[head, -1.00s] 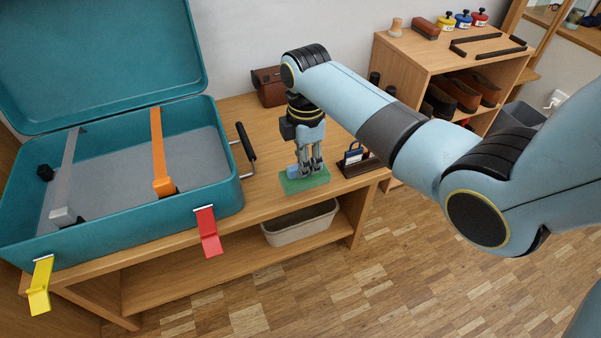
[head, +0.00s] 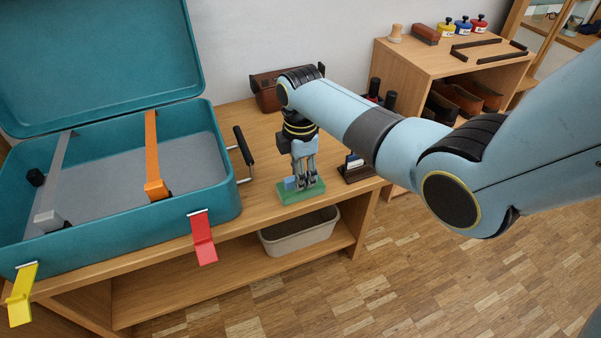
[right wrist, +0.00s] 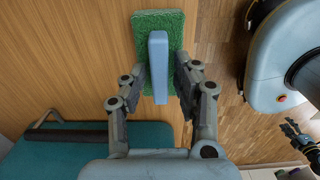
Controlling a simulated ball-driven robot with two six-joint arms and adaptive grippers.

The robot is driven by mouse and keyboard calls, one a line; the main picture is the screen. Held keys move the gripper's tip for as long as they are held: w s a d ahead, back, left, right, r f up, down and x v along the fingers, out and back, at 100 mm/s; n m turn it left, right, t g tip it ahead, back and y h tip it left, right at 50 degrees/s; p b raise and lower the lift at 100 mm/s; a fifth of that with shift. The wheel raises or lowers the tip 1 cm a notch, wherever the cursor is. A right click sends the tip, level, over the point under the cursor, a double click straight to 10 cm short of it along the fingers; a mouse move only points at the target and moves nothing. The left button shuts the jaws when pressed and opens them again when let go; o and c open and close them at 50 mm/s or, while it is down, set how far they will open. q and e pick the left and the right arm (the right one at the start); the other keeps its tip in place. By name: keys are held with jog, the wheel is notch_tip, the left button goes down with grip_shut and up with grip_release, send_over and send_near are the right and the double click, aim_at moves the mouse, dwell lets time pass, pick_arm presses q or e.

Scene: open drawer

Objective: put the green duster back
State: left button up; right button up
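The green duster (head: 301,193) lies on the wooden bench top near its front edge, green pad down and light blue handle up. The pad (right wrist: 145,22) and the handle (right wrist: 159,60) also show in the right wrist view. My right gripper (head: 304,178) points down over the duster. In the right wrist view its fingers (right wrist: 160,78) stand on both sides of the handle, with a narrow gap to each side. A dark jointed part at the right edge of that view looks like my left gripper (right wrist: 300,140); its fingers are unclear.
The open teal case (head: 225,190) stands left of the duster, its black handle (head: 243,145) towards it. A small dark stand (head: 356,170) is close on the right. A brown bag (head: 268,92) lies behind. A beige bin (head: 300,232) sits on the shelf below.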

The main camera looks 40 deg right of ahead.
jog(key=shift+o, duration=0.8)
jog(key=shift+r, duration=0.4)
notch_tip(320, 180, up, 7)
jog(key=p, duration=0.3)
jog(key=shift+r+p, duration=0.2)
jog(key=shift+p, duration=0.2)
jog(key=s+f+m+p, duration=0.1)
jog(key=s+f+m, duration=0.6)
jog(key=s+f, duration=1)
pick_arm(q)
jog(key=r, duration=0.2)
jog(key=d+r, duration=0.1)
jog(key=r, duration=0.1)
jog(key=shift+w+d+r, duration=0.1)
jog(key=shift+d+r, duration=0.05)
jog(key=shift+r, duration=0.1)
pick_arm(e)
jog(key=s+f+m, duration=0.2)
jog(key=s+f, duration=0.2)
jog(key=s, duration=0.6)
jog(key=s+f+m, duration=0.3)
jog(key=s+f, duration=0.1)
jog(key=s, duration=0.7)
jog(key=s+f+m, duration=0.3)
jog(key=s+f, duration=0.1)
jog(key=s, duration=0.7)
jog(key=shift+s+d+f+h, duration=0.15)
jog(key=shift+s+f+h, duration=0.1)
jog(key=shift+h, duration=0.15)
